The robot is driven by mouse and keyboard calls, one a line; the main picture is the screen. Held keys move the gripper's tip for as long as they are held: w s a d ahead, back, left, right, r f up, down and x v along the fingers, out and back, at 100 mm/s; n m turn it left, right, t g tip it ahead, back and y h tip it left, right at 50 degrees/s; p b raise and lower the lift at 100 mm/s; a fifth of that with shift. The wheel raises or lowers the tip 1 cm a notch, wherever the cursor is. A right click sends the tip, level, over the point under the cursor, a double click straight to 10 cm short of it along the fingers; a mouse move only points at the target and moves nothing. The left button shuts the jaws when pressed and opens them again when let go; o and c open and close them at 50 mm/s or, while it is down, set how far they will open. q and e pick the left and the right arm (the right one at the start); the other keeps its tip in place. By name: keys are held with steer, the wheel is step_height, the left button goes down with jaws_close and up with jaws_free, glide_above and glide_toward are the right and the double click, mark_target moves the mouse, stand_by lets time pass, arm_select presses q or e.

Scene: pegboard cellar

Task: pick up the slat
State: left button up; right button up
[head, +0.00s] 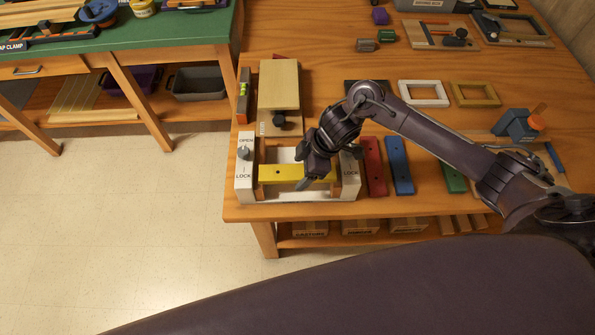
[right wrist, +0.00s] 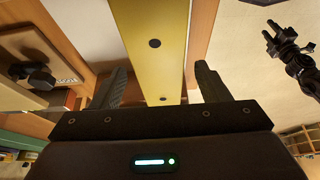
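The yellow slat (head: 281,173) lies across a wooden jig with white end blocks (head: 245,169) near the table's front left corner. It also shows in the right wrist view (right wrist: 152,45), with dark holes along it. My right gripper (head: 316,173) is above the slat's right half and hides part of it. Its two fingers (right wrist: 160,85) are open, one on each side of the slat, with gaps between. My left gripper (right wrist: 272,36) shows small at the upper right of the right wrist view, apart from the slat, its fingers spread.
Red (head: 374,166), blue (head: 399,165) and green (head: 453,177) slats lie right of the jig. A wooden block with a dark knob (head: 279,84) stands behind it. White (head: 423,93) and tan (head: 475,94) frames lie farther back. Open floor is at the left.

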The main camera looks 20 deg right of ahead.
mark_target(302, 171)
arm_select(q)
steer(key=shift+s+a+f, duration=0.1)
steer(key=shift+s, duration=0.6)
arm_select(e)
steer(key=c, duration=1)
steer(key=shift+r, duration=0.2)
